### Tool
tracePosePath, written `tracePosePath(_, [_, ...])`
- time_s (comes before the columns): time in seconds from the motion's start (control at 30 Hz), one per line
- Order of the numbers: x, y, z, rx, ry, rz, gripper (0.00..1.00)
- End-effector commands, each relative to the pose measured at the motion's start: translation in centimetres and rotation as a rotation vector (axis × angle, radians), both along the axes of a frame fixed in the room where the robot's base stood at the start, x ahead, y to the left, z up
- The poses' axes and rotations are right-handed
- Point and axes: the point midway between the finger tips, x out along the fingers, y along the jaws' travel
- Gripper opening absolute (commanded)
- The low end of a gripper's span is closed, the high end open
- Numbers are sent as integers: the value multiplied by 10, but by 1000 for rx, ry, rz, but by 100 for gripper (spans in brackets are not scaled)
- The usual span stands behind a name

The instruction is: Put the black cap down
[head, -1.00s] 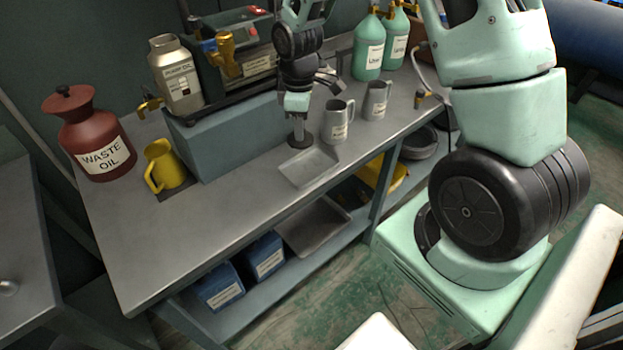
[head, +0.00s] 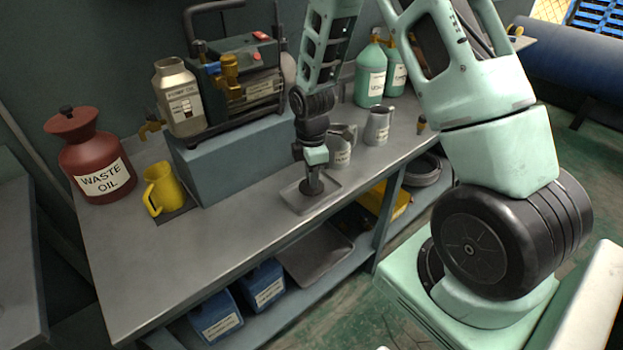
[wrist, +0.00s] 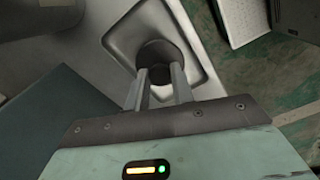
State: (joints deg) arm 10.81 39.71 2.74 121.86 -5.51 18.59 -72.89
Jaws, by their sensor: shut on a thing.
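The black cap (wrist: 158,54) is a dark round piece between the fingertips of my gripper (wrist: 157,74) in the wrist view. It lies over the small grey metal tray (wrist: 113,38). In the head view my gripper (head: 313,180) points straight down over the same tray (head: 327,204), with the dark cap (head: 312,188) at its tip. The gripper is shut on the cap. I cannot tell whether the cap touches the tray floor.
Two metal jugs stand behind the tray, one partly hidden by my arm (head: 341,153) and one clear (head: 378,126). A grey-blue block (head: 235,150) carrying the pump stands left. A yellow jug (head: 163,190) and red waste oil can (head: 97,165) stand farther left. The bench front is clear.

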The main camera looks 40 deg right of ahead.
Motion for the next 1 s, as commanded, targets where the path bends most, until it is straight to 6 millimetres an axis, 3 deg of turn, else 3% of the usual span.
tracePosePath(0.13, [0,0,-16,0,1,-1,2])
tracePosePath(0.53, [0,0,-22,0,-1,-1,2])
tracePosePath(0.57, [0,0,-21,0,-1,-1,32])
tracePosePath(0.6, [0,0,-21,0,-1,-1,43])
tracePosePath(1.0, [1,0,-14,0,-3,-2,46])
